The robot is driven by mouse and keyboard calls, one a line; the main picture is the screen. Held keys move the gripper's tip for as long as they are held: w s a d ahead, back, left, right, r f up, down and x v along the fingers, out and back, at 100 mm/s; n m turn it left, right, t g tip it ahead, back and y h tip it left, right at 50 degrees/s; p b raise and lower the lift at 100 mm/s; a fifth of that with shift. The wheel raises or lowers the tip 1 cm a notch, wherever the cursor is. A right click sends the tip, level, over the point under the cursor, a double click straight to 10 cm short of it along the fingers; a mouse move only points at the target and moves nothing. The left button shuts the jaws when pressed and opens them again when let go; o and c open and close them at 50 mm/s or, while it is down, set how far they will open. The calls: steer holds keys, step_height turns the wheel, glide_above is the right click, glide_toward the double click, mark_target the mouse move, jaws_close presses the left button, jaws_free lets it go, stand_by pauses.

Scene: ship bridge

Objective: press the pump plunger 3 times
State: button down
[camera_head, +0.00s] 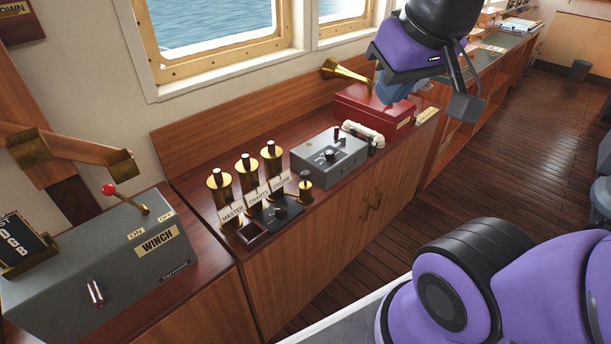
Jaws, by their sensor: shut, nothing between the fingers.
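A red box (365,107) with a brass horn (345,72) stands on the wooden counter under the window. My gripper (392,92) is over the right part of this box, with its blue fingers together and pointing down. The gripper covers part of the box's top, and no plunger shows clearly there; it may be hidden behind the fingers. I cannot tell whether the fingers touch anything.
Further left are labelled brass cylinders (220,188), a small brass piece (305,186) and the winch box (110,265).

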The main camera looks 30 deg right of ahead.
steer(key=w+d+f+h, duration=0.1)
steer(key=w+f, duration=0.2)
steer(key=w, duration=0.6)
steer(key=m+t+y, duration=0.3)
steer(key=m+y, duration=0.1)
steer(key=y, duration=0.1)
glide_above(307, 172)
step_height(307, 172, down, 24)
steer(key=shift+f, duration=0.1)
steer(key=shift+f, duration=4.4)
steer(key=shift+f, duration=0.15)
steer(key=shift+f, duration=0.25)
